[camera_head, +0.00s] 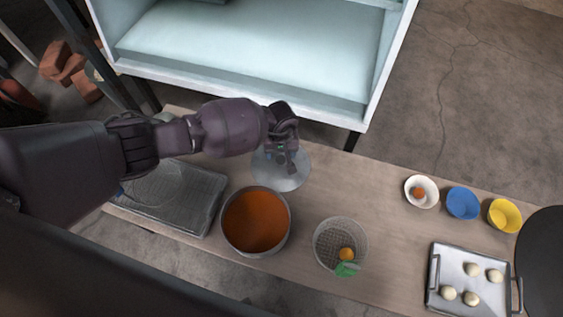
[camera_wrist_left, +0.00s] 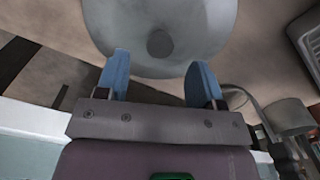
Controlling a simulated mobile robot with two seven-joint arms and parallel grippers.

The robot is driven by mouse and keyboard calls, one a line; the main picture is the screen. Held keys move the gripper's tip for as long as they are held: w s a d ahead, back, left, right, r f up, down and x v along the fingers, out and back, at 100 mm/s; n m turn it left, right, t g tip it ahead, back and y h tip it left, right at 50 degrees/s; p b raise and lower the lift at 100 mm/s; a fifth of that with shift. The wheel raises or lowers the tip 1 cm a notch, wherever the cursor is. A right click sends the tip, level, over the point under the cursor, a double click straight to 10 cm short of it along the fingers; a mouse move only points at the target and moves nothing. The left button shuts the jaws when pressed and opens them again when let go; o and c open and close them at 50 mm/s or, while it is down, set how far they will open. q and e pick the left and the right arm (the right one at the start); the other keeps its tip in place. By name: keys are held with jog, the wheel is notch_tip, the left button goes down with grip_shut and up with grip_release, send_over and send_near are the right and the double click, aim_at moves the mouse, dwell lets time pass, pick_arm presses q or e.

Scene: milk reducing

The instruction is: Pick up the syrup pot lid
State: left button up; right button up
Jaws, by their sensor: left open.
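The syrup pot lid (camera_head: 284,178) is a round, pale grey, see-through disc lying on the wooden table just behind the pot. In the left wrist view the lid (camera_wrist_left: 160,22) fills the top middle, with a darker round knob at its centre. The syrup pot (camera_head: 256,221) stands uncovered and holds orange-brown syrup. My left gripper (camera_head: 282,160) is over the lid, and its wrist hides the lid's far part. Its blue fingers (camera_wrist_left: 158,80) are apart and empty, with tips near the lid's edge; I cannot tell if they touch it. My right gripper is not in view.
A metal tray with a wire rack (camera_head: 178,198) is left of the pot. A mesh basket (camera_head: 341,244) is to its right. Small bowls (camera_head: 462,203) and a tray of white balls (camera_head: 468,278) are farther right. A white cabinet (camera_head: 250,75) stands behind the table.

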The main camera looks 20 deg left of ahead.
aim_at(281, 158)
pick_arm(q)
notch_tip(281, 158, down, 5)
jog(key=shift+s+r+b, duration=0.1)
jog(key=shift+r+b, duration=0.1)
jog(key=shift+b, duration=0.75)
jog(key=shift+f, duration=0.25)
jog(key=shift+w, duration=0.2)
jog(key=shift+r, duration=0.1)
jog(key=shift+c, duration=0.4)
jog(key=c, duration=1)
